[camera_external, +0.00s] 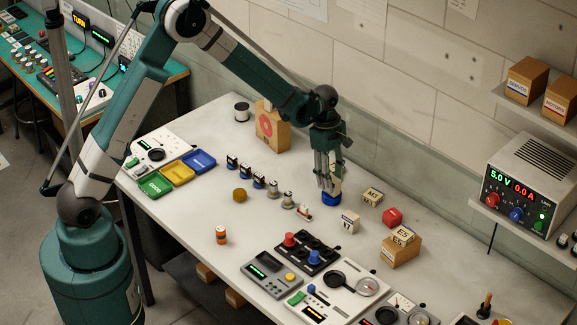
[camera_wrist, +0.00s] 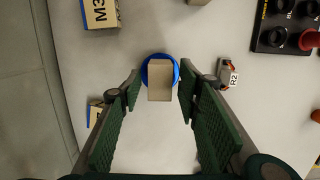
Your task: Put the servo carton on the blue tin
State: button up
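The blue tin (camera_external: 331,199) stands on the bench below my gripper. It is a round blue rim (camera_wrist: 147,72) in the wrist view. A plain beige box (camera_wrist: 160,80), apparently the servo carton, overlaps the tin's top from above; no label shows on it. It appears to sit on the tin, but contact is hidden. My gripper (camera_external: 327,186) points down over the tin. In the wrist view my gripper (camera_wrist: 159,92) has its fingers spread on both sides of the box, with a visible gap on each side. In the external view the fingers mostly hide the box.
A small R2 part (camera_wrist: 229,75) lies nearby. A brown carton (camera_external: 400,252) bears a block. The bench's front left is fairly clear.

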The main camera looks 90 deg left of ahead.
jog(key=r, duration=0.6)
jog(key=s+a+r, duration=0.1)
jog(key=r, duration=0.2)
jog(key=shift+r, duration=0.4)
dwell(0.5)
jog(key=s+d+r+m+t+y, duration=0.1)
jog(key=s+d+r+m, duration=0.25)
jog(key=d+r, duration=0.4)
jog(key=s+d+r+m+t, duration=0.1)
jog(key=s+d+r+m, duration=0.3)
jog(key=d, duration=0.6)
jog(key=s+d+r+m+y, duration=0.1)
jog(key=s+d+r+m, duration=0.1)
jog(key=d+r+m, duration=0.5)
jog(key=s+d+r+m+t, duration=0.1)
jog(key=s+d+m+t, duration=0.3)
jog(key=s+d+m, duration=0.8)
jog(key=s+d, duration=0.8)
jog(key=shift+s+d+r+h, duration=0.2)
jog(key=shift+d+r+h, duration=0.1)
jog(key=shift+r+h, duration=0.1)
